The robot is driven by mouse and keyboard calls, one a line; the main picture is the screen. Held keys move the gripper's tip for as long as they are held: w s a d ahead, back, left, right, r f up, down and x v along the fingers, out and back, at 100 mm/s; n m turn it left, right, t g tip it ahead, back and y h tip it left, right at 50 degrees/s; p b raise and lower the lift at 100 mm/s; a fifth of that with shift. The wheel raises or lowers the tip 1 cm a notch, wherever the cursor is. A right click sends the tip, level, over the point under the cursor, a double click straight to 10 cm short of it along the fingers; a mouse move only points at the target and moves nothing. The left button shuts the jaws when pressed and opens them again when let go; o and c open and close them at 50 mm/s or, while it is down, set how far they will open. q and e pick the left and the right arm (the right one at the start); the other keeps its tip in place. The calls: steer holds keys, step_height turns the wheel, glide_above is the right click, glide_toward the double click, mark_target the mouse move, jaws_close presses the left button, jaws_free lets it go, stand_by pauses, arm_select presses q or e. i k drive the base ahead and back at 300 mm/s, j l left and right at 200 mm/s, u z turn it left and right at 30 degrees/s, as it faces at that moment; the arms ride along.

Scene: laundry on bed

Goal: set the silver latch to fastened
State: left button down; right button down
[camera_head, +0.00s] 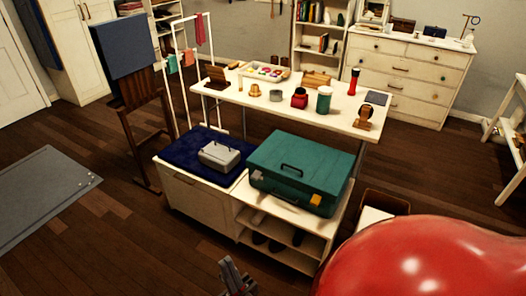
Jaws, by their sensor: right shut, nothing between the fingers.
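A teal case (306,162) lies closed on the white bench, with a dark handle on its front. A small silver latch (257,175) shows on the left of its front, and a yellow latch (316,200) on the right. I cannot tell how the silver latch is set. My right gripper (226,264) is at the bottom edge, in front of and below the bench, apart from the case. It is shut and empty. My left gripper is out of view.
A small grey case (220,156) sits on a navy cushion (185,150) left of the teal case. A white table (235,94) with jars and small items stands close behind. Open floor lies left of the bench.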

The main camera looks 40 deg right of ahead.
mark_target(256, 174)
steer(key=i+l+z, duration=0.1)
steer(key=i+z, duration=0.2)
steer(key=i, duration=0.45)
steer(key=i+j+z, duration=0.1)
steer(key=i+z, duration=0.2)
steer(key=i, duration=0.45)
steer(key=z, duration=1.1)
